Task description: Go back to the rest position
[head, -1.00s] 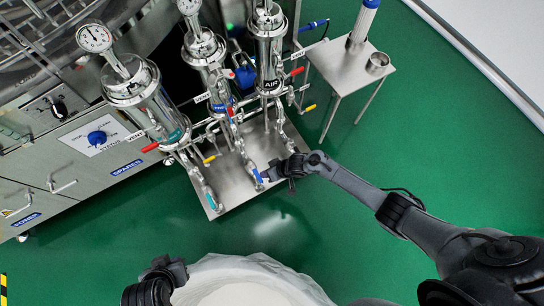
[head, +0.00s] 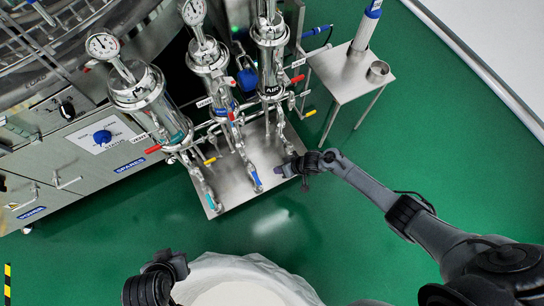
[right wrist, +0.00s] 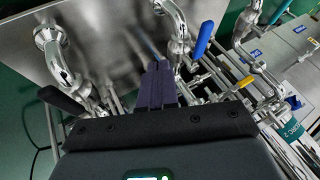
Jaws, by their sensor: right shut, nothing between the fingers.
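My right gripper (head: 281,170) is shut and empty, over the right edge of the steel drip plate (head: 232,186) below the pipework. It is to the right of and apart from the blue-handled valve (head: 256,180). In the right wrist view, its purple fingers (right wrist: 157,86) are together, with steel pipes beyond them. A blue lever (right wrist: 204,39) and a black lever (right wrist: 64,103) show on either side of the fingers. My left arm's dark end (head: 165,275) is at the bottom left of the head view; its fingers cannot be made out.
Three steel filter housings with gauges stand behind the plate, the rightmost labelled AIR (head: 271,60). A small steel side table (head: 352,75) holds a cylinder and a cup. The washer cabinet (head: 75,160) is at left. Green floor (head: 330,240) is open in front.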

